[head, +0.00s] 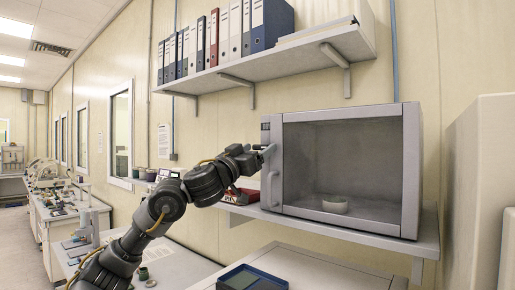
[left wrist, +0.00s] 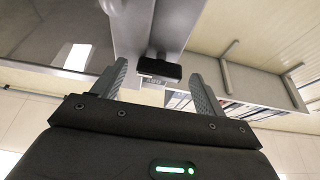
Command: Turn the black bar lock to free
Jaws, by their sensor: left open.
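The black bar lock (left wrist: 160,69) shows in the left wrist view as a short dark bar on the grey frame of the test cabinet. My left gripper (left wrist: 157,84) is open, with one finger on each side of the bar and clear gaps on both sides. I cannot tell how far the fingertips reach past the bar. In the head view my left gripper (head: 266,153) is at the upper left front edge of the grey cabinet (head: 345,113), above its door handle (head: 272,188). The lock is too small or hidden to make out there. My right gripper is not in view.
A pale round object (head: 335,204) sits inside the cabinet behind its clear door. The cabinet stands on a wall shelf (head: 330,232). A red item (head: 243,196) lies left of it. A shelf of binders (head: 270,68) hangs above. A blue tray (head: 250,278) is below.

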